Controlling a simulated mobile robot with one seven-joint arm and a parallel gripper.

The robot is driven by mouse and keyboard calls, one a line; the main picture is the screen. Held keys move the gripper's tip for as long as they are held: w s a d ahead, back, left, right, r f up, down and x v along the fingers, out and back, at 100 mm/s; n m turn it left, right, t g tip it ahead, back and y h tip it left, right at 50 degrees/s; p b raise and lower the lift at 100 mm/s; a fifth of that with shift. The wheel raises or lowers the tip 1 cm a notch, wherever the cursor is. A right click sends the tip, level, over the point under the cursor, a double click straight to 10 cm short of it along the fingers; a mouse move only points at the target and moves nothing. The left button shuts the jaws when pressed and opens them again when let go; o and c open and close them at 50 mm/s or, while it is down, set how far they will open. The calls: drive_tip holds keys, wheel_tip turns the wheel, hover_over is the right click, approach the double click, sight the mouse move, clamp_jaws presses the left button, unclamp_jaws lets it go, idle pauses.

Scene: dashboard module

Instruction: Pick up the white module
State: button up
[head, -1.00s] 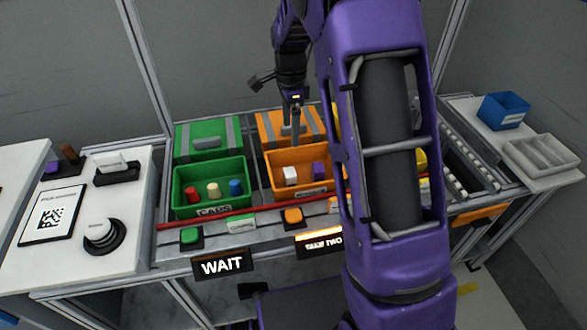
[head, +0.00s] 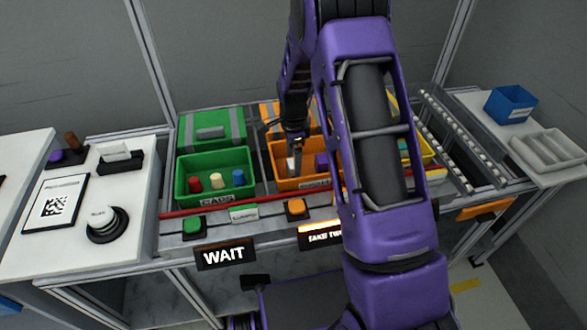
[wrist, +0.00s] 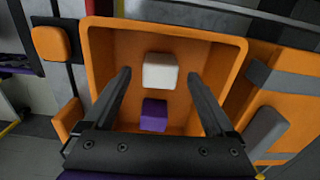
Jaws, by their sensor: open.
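The white module (wrist: 160,71) is a small white block lying in the orange bin (wrist: 215,38). A purple module (wrist: 154,115) lies beside it in the same bin. In the wrist view my gripper (wrist: 158,80) is open over the bin, its two dark fingers on either side of the modules and apart from them. In the head view my gripper (head: 296,143) hangs over the orange bin (head: 297,183). The white module (head: 290,166) shows partly there, below the gripper, with the purple module (head: 321,160) to its right. The exact height of the fingertips cannot be told.
A green bin (head: 215,184) with red, cream and blue caps stands to the left. A yellow bin is partly hidden behind my arm. A red rail (head: 265,209) runs along the front of the bins. Lids stand behind the bins.

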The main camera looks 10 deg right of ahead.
wheel_tip(320, 180, down, 2)
drive_tip(key=shift+f, duration=0.2)
drive_tip(key=shift+r, duration=0.1)
clamp_jaws()
